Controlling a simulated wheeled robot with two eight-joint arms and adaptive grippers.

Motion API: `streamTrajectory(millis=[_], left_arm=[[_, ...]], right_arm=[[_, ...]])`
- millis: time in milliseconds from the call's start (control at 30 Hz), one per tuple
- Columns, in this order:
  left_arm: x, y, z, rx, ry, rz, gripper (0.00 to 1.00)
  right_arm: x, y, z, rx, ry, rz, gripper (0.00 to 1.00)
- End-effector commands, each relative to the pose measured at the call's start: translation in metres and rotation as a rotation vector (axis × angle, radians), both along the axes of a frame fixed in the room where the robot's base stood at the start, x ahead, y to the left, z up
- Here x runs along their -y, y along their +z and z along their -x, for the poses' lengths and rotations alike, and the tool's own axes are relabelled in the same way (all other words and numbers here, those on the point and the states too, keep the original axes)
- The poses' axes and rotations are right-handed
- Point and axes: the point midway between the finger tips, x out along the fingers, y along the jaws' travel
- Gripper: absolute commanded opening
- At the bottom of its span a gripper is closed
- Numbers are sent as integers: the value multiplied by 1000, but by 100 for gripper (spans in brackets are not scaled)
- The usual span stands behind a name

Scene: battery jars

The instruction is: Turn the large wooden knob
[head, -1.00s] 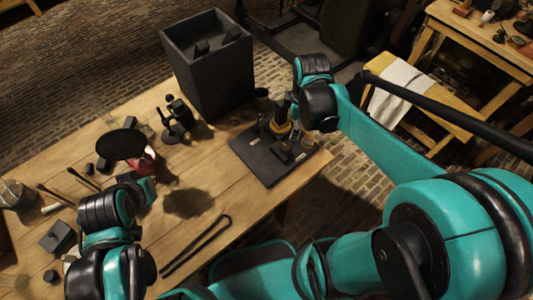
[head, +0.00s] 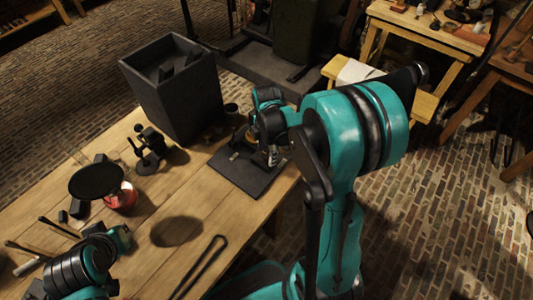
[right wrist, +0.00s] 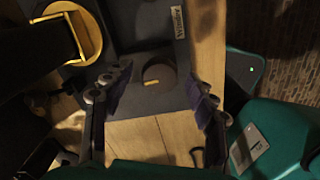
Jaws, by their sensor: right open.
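The large wooden knob (right wrist: 158,76) is a dark round brown knob with a short yellow mark, on a dark grey base board. The board (head: 240,177) lies at the table's right end in the head view. My right gripper (head: 272,153) is over the board and hides the knob there. In the right wrist view its open fingers (right wrist: 160,90) stand on either side of the knob, apart from it. Whether they are level with it, I cannot tell. My left gripper (head: 120,240) shows only partly at lower left, and its fingers cannot be made out.
A brass ring (right wrist: 97,38) and a small label (right wrist: 180,20) are on the board. A tall dark bin (head: 180,95) stands behind it. A black stand (head: 148,150), a black disc (head: 95,180) over a red object and a dark looped tool (head: 203,265) are on the wooden table.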

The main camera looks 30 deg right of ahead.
Motion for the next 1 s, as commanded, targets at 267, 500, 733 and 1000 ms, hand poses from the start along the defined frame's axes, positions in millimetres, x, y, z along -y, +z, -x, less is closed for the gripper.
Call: streamTrajectory(millis=[267, 500, 733, 1000], left_arm=[[0, 0, 0, 0, 0, 0, 0], [0, 0, 0, 0, 0, 0, 0], [0, 0, 0, 0, 0, 0, 0], [0, 0, 0, 0, 0, 0, 0]], right_arm=[[0, -1, 0, 0, 0, 0, 52], [0, -1, 0, 0, -1, 0, 8], [0, -1, 0, 1, -18, 0, 8], [0, -1, 0, 1, -139, 0, 8]])
